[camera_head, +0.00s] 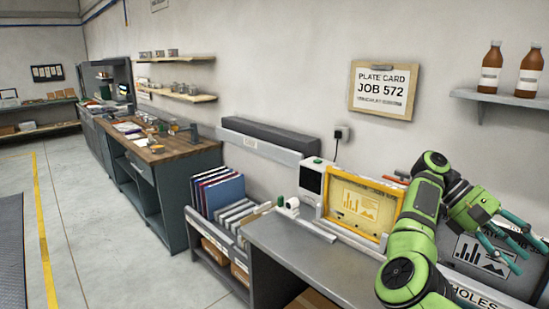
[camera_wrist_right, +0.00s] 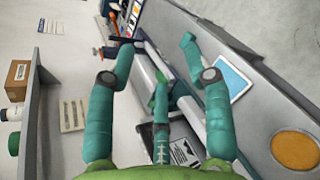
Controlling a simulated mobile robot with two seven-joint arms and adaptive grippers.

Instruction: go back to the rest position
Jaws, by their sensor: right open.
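My right gripper (camera_head: 515,238) is at the right edge of the head view, at the end of a green arm. Its teal fingers are spread and hold nothing. They overlap a dark panel with a white chart print (camera_head: 485,256); I cannot tell how far apart they are. In the right wrist view the gripper (camera_wrist_right: 158,52) also shows its fingers apart, with no object between them. My left gripper is in neither view.
A grey counter (camera_head: 285,245) carries a yellow-framed unit (camera_head: 358,205). Two brown bottles (camera_head: 490,68) stand on a wall shelf. A plate card (camera_head: 383,90) hangs on the wall. Open floor (camera_head: 100,220) lies at left. The wrist view shows a brown box (camera_wrist_right: 18,80).

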